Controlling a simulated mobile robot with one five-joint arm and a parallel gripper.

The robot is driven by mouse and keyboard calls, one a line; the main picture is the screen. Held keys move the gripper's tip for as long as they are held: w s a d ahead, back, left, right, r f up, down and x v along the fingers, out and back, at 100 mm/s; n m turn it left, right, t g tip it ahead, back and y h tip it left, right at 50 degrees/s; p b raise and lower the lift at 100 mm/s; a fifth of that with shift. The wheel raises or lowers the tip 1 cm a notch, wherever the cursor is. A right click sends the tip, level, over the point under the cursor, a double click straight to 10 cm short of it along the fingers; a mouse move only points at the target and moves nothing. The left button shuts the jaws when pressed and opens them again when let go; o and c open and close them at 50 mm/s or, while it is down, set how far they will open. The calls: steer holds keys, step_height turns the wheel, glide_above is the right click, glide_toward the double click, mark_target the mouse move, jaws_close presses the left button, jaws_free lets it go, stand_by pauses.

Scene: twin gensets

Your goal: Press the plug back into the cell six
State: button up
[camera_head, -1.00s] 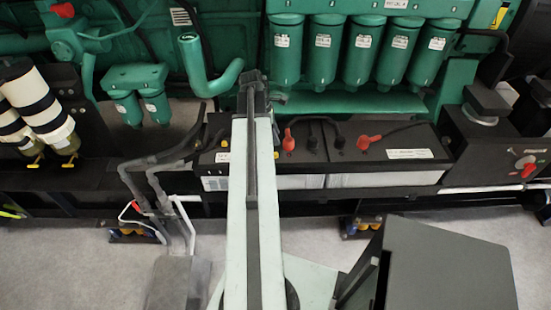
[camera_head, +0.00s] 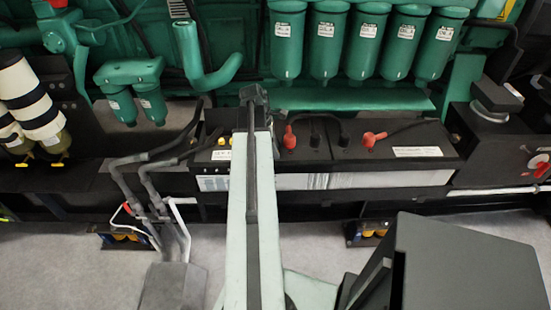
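Two black batteries stand side by side in front of the green engine: a left battery (camera_head: 290,150) and a right battery (camera_head: 405,145). Small yellow plugs (camera_head: 222,140) show on the left battery's top, just left of my arm. The loose plug and cell six cannot be made out; my arm covers part of the left battery. My gripper (camera_head: 253,96) is at the far end of my pale arm, over the left battery's back edge. Its fingers are too small and dark to tell whether they are open or shut, or hold anything.
Red terminal caps (camera_head: 369,138) and black cables lie on the batteries. Green filters (camera_head: 327,45) hang behind them. A grey pipe (camera_head: 150,185) runs at the left. A switch box with a red knob (camera_head: 541,169) stands at the right.

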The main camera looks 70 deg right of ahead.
jaws_close()
steer(key=shift+r, duration=0.1)
steer(key=p+v, duration=0.4)
steer(key=shift+s+d+r, duration=0.15)
steer(key=shift+s+d, duration=0.05)
steer(key=shift+s, duration=0.2)
